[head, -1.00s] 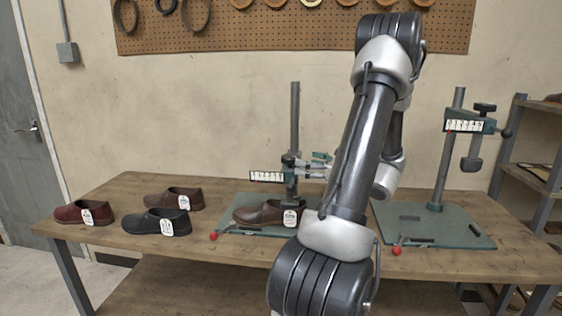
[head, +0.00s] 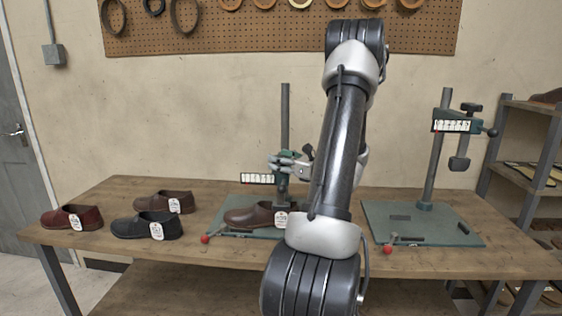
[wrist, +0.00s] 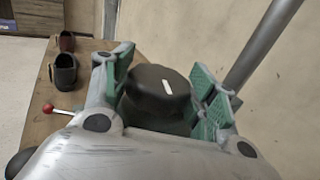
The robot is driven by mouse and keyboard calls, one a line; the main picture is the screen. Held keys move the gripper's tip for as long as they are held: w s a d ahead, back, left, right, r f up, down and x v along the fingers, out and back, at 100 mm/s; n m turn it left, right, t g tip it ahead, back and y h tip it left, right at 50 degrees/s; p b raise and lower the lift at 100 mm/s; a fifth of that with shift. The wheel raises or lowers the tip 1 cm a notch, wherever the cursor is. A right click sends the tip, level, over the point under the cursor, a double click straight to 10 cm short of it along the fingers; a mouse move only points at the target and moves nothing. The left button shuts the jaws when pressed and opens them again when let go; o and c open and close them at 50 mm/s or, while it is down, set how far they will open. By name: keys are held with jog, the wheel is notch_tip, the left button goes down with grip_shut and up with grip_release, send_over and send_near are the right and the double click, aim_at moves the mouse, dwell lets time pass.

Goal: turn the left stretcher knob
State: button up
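The left stretcher stands on a green base plate (head: 240,229) with a grey post (head: 285,120) and a white scale plate (head: 257,178). A brown shoe (head: 250,216) with a white tag sits under it. In the wrist view, the black round knob (wrist: 160,86) with a white mark on top lies between the two green-padded fingers of my gripper (wrist: 168,92). The fingers are spread on either side of it; I cannot tell whether either pad touches. In the head view, my gripper (head: 290,162) is beside the post, and my arm hides part of the station.
A second stretcher (head: 456,125) with its own black knob (head: 471,107) stands at right. Several shoes, including a red one (head: 72,217), lie on the left of the wooden bench (head: 180,265). A red-tipped lever (head: 205,239) sits at the left base plate's front.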

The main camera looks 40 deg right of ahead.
jog(key=c, duration=0.4)
jog(key=n+y, duration=0.2)
jog(key=shift+d+g+y, duration=0.1)
jog(key=shift+g+y, duration=0.2)
jog(key=shift+y, duration=0.1)
jog(key=n+g+y, duration=0.1)
jog(key=n+y, duration=0.1)
jog(key=y, duration=0.1)
jog(key=shift+g, duration=0.3)
jog(key=o, duration=1)
jog(key=shift+o, duration=0.2)
jog(key=v, duration=1.2)
